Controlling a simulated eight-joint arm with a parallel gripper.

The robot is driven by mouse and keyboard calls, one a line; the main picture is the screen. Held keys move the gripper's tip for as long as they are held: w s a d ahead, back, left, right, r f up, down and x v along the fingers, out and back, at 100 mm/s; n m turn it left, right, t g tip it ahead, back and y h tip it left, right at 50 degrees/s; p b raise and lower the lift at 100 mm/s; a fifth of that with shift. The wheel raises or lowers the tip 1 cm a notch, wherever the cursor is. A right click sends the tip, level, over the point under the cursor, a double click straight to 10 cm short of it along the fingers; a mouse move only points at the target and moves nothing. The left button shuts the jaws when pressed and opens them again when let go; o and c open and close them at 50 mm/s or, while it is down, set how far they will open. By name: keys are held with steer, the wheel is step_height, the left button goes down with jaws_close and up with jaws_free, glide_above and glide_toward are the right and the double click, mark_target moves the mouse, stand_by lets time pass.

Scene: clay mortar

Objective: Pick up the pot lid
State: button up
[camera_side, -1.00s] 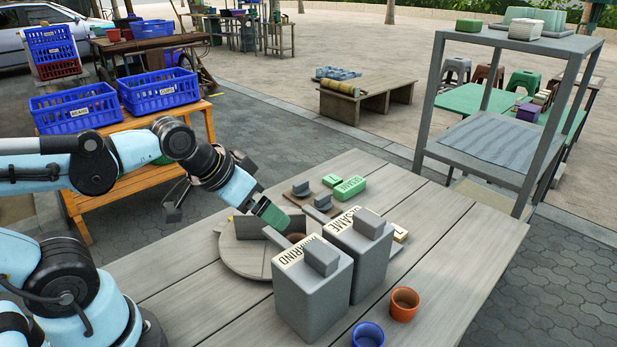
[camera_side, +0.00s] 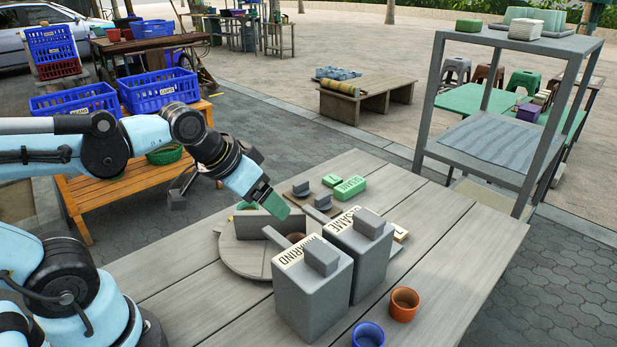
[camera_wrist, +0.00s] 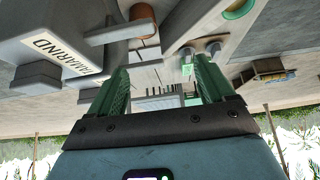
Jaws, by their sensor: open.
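Two small round brown pieces with grey block knobs, which look like lids, lie on the table: a farther one (camera_side: 301,189) and a nearer one (camera_side: 322,203). I cannot tell which is the pot lid. Two grey knobs also show between and beyond my fingers in the wrist view (camera_wrist: 213,47). My gripper (camera_side: 277,208) hangs above the round wooden board (camera_side: 241,258), left of both lid-like pieces and apart from them. In the wrist view its two green fingers (camera_wrist: 163,88) stand wide apart with nothing held between them.
Two tall grey canisters, tamarind (camera_side: 312,292) and sesame (camera_side: 360,255), stand close in front of my gripper. Upright panels and a brown cup, partly hidden, are by the board. Green blocks (camera_side: 350,187) lie behind. Orange (camera_side: 404,304) and blue (camera_side: 368,335) cups stand in front. The table's right side is clear.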

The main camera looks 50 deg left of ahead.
steer(key=w+a+r+g, duration=0.1)
steer(key=w+r+g, duration=0.1)
steer(key=w+r, duration=0.25)
steer(key=g, duration=0.5)
glide_above(325, 194)
step_height(325, 194, down, 6)
step_height(325, 194, down, 12)
steer(key=c, duration=1.1)
